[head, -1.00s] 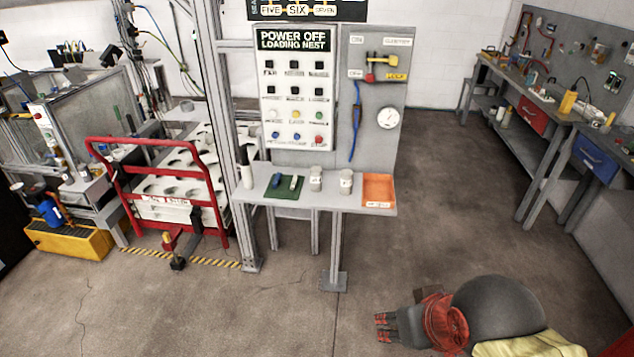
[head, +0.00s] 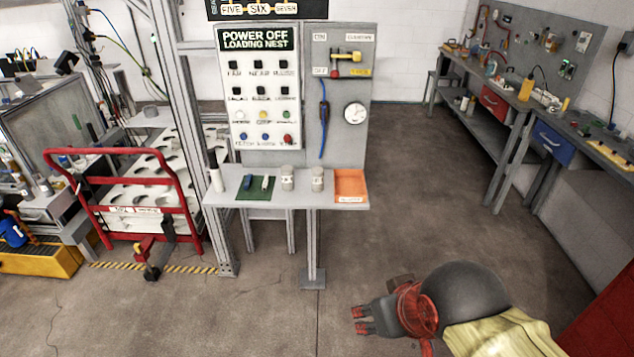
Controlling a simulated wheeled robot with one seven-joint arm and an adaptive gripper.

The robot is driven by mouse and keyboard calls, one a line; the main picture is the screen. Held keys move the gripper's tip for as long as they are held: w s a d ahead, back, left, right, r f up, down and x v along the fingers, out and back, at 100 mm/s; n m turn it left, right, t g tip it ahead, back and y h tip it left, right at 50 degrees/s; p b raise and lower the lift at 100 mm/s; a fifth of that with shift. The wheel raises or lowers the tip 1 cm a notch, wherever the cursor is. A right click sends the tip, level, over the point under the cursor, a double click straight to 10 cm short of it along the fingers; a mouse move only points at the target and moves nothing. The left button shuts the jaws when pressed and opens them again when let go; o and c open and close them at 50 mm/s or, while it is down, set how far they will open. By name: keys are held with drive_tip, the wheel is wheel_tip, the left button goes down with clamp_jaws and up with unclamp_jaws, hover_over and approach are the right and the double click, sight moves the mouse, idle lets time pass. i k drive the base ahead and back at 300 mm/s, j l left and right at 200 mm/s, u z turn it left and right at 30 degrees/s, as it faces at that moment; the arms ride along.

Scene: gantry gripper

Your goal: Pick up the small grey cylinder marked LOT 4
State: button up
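Two small grey cylinders stand upright side by side on a narrow grey shelf (head: 222,192) below the control panel. The left cylinder (head: 287,178) and the right cylinder (head: 317,179) each carry a pale label, too small to read, so I cannot tell which is marked LOT 4. My gripper (head: 358,321) is low at the bottom right of the head view, over the floor and well apart from the shelf. Its red-tipped fingers point left, with a gap between them, and nothing shows in them.
On the shelf are a white bottle (head: 216,178), a green mat (head: 256,190) with small blue and white items, and an orange tray (head: 351,182). A red cart (head: 140,207) stands left. The shelf's post (head: 312,250) meets the floor. Floor in front is clear.

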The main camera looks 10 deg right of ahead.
sight(287, 172)
drive_tip(key=i+u, duration=0.4)
drive_tip(key=i+l+u, duration=0.2)
drive_tip(key=i+u, duration=0.15)
drive_tip(key=i+l+u, duration=0.25)
drive_tip(key=i+u, duration=0.15)
